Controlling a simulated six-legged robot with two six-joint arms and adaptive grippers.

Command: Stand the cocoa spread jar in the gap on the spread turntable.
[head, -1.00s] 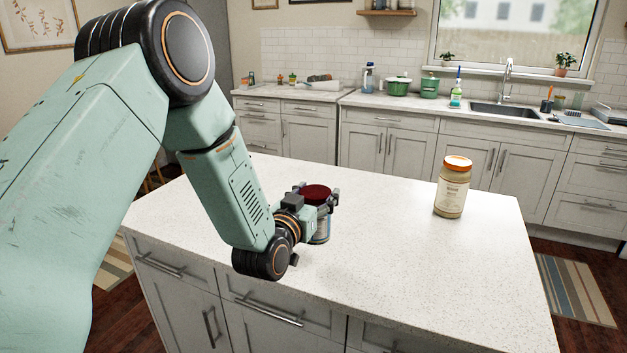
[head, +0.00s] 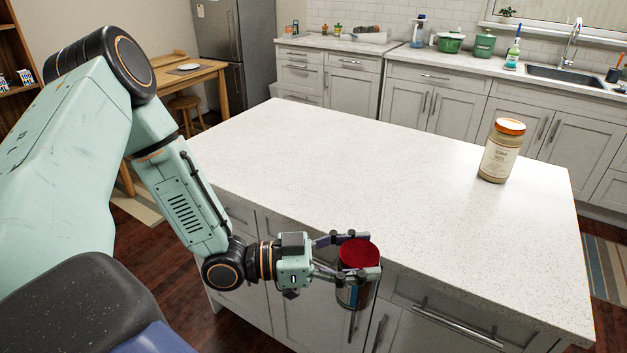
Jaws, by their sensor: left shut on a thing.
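My left gripper (head: 357,256) is shut around a jar with a dark red lid (head: 352,292), held upright. The jar has a blue patch on its label, but I cannot read its name; it may be the cocoa spread jar. It hangs in front of the island's near edge, with cabinet doors behind it. The gripper's fingers hide part of its upper side. The spread turntable and its gap are not in view. My right gripper is not in view.
A tall jar with an orange lid (head: 501,151) stands on the right part of the white island top (head: 350,170). The rest of the top is clear. A wooden table (head: 190,78) with a plate and a stool (head: 187,112) stand at the back left, beside a fridge (head: 235,55).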

